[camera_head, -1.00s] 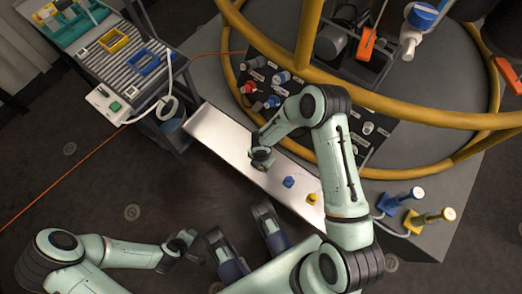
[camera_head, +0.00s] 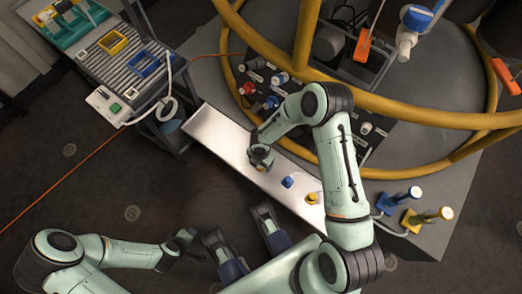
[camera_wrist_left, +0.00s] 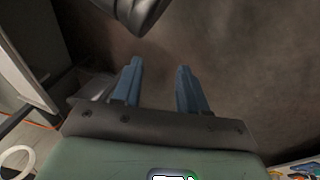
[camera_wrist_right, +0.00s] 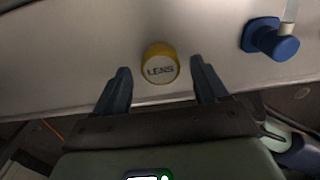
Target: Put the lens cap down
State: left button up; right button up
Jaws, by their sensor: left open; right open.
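The yellow lens cap (camera_wrist_right: 160,63), marked LENS, is in the right wrist view. It appears to rest on the pale metal shelf (camera_wrist_right: 85,55), label facing the camera. My right gripper (camera_wrist_right: 160,80) is open, with one finger on each side of the cap and a visible gap to each. In the head view my right gripper (camera_head: 262,158) is over the shelf (camera_head: 215,130), and the cap is hidden there. My left gripper (camera_wrist_left: 160,65) is open and empty above the dark floor; in the head view its hand (camera_head: 182,240) is at the lower left.
A blue piece (camera_head: 287,181) stands on the shelf near my right gripper; it also shows in the right wrist view (camera_wrist_right: 270,38). A yellow piece (camera_head: 312,198) is farther right. A yellow ring rail (camera_head: 420,115) and dark connector panel (camera_head: 265,88) lie behind. A ribbed cart (camera_head: 125,55) is upper left.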

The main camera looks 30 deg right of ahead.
notch_tip(320, 180, up, 10)
jog(key=p, duration=0.3)
jog(key=s+a+f+m+y, duration=0.5)
jog(key=s+a+m, duration=0.4)
jog(key=m, duration=0.5)
pick_arm(q)
jog(key=s+d+r+g, duration=0.1)
jog(key=s+d+r, duration=0.1)
jog(key=s+r, duration=0.1)
jog(key=shift+s+d+r+h, duration=0.25)
jog(key=shift+s+r+h, duration=0.15)
jog(key=shift+s, duration=0.25)
pick_arm(e)
jog(key=s+d+f+m+t+h, duration=0.1)
jog(key=s+d+m, duration=0.4)
jog(key=m, duration=0.8)
notch_tip(320, 180, down, 2)
jog(key=shift+s+f+t+h, duration=0.15)
jog(key=shift+s+t+h, duration=0.15)
jog(key=shift+s+h, duration=0.35)
